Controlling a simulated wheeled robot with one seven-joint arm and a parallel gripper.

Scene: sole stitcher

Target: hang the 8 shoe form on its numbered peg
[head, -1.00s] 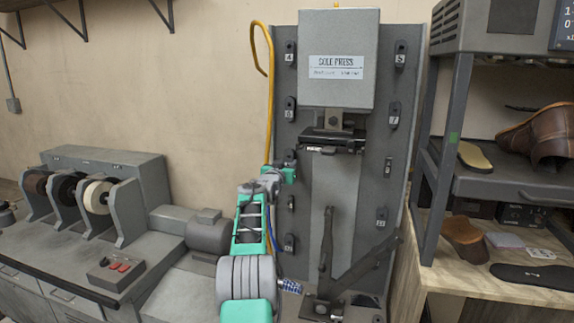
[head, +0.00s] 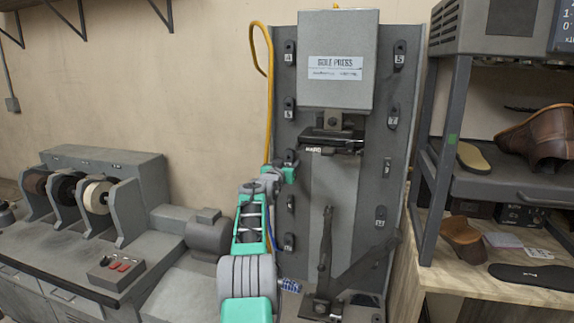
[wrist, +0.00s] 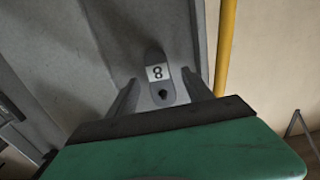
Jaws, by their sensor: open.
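In the wrist view a dark grey, round-ended plate (wrist: 154,56) with a white 8 label stands on the grey panel (wrist: 120,30). The 8 appears upside down, with a dark round peg or hole beside it. My gripper (wrist: 160,77) is open, its two fingers on either side of this plate with nothing held between them. I cannot tell whether the fingers touch the panel. In the head view my gripper (head: 290,172) is at the left column of numbered plates, partly covering one. I cannot make out a shoe form marked 8 in either view.
The sole press (head: 338,62) fills the middle of the panel. A yellow hose (head: 270,100) runs down its left edge, also close by in the wrist view (wrist: 225,45). A grinding machine (head: 110,185) stands left. A shelf (head: 505,187) with shoes is at right.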

